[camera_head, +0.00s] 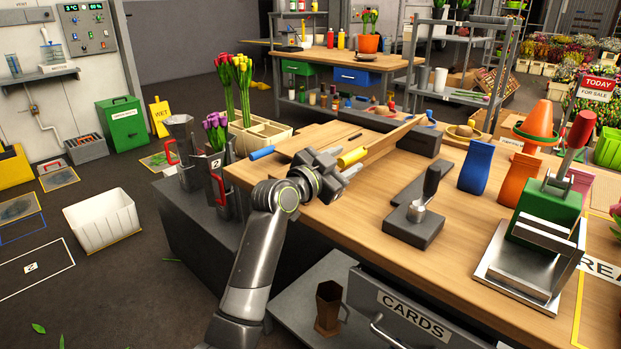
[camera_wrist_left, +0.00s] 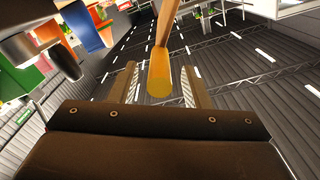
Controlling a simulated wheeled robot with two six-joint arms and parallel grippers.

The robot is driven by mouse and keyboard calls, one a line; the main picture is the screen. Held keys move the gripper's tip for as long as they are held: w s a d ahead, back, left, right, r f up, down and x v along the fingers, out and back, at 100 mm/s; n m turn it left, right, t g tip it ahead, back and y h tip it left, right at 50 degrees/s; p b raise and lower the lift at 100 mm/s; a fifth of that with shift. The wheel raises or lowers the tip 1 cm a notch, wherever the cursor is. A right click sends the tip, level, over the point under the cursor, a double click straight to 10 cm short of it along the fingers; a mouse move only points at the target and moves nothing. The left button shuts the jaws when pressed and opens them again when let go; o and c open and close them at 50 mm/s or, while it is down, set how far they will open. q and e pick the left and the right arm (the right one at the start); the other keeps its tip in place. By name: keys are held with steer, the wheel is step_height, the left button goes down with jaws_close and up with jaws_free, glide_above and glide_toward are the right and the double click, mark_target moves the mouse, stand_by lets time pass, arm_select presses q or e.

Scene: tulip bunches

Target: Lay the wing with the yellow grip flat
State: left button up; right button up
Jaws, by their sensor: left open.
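The yellow grip (camera_head: 353,157) sticks out from the near end of a wooden wing (camera_head: 396,133) on the bench. The wing appears raised on its edge, as a thin slanting board. My left gripper (camera_head: 347,172) is just in front of the yellow grip. In the left wrist view the yellow grip (camera_wrist_left: 159,78) lies between the two fingers of my left gripper (camera_wrist_left: 161,88), which are open with a gap on each side. The blue grip (camera_head: 262,153) is to the left, at the edge of a wooden panel (camera_head: 312,137). My right gripper is not seen.
Blue (camera_head: 477,166) and orange (camera_head: 517,178) bags stand farther right. Bare bench top lies between the wing and the tool.

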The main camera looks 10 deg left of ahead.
arm_select(q)
steer(key=v, duration=1.6)
steer(key=shift+s+p, duration=0.2)
steer(key=shift+p, duration=0.25)
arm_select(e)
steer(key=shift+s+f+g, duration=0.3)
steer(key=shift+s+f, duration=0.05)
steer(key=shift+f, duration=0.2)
arm_select(q)
steer(key=shift+a, duration=0.1)
